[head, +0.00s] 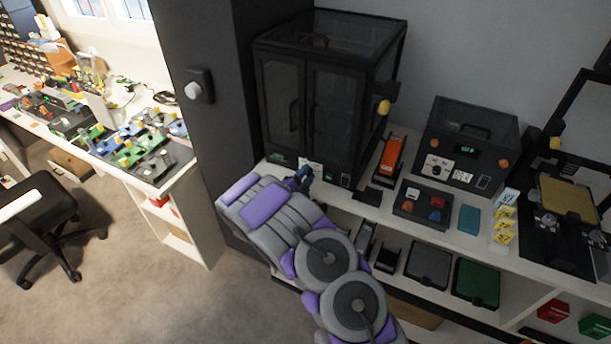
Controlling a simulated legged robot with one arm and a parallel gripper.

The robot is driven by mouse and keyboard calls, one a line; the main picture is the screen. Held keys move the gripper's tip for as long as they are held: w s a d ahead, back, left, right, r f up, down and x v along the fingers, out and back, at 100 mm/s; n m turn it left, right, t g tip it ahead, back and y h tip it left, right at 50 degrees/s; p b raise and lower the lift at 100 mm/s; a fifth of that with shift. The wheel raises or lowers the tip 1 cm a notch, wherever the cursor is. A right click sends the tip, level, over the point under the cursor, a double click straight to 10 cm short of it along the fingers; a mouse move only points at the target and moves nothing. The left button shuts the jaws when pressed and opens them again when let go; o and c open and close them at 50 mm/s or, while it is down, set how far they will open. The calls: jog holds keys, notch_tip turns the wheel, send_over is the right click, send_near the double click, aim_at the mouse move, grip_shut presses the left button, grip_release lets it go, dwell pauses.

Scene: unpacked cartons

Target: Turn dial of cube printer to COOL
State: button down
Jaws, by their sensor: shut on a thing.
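The large black cabinet with clear doors (333,105), which looks like the cube printer, stands on the white bench. Its lower front edge carries a small green-lit display (277,159) and a pale label panel (315,165). My gripper (303,176) is at this lower front edge, by the pale panel. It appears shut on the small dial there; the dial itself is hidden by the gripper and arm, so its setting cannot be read. My grey and purple arm reaches up from the bottom of the picture.
Right of the cabinet are an orange-topped device (391,155), a dark button box (422,204), a black box with a white dial (470,140) and yellow cards (503,225). A black-framed machine (565,200) stands far right. A lower shelf holds trays (430,263). Grey floor lies left.

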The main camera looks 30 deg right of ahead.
jog(key=shift+s, duration=0.1)
jog(key=n+p, duration=0.3)
jog(key=n, duration=0.1)
jog(key=shift+n+p, duration=1.4)
jog(key=shift+n, duration=0.9)
jog(key=c, duration=0.8)
grip_release()
jog(key=shift+a, duration=0.1)
jog(key=p+v, duration=0.1)
jog(key=v, duration=1.6)
jog(key=shift+a+f, duration=0.1)
jog(key=shift+a, duration=0.1)
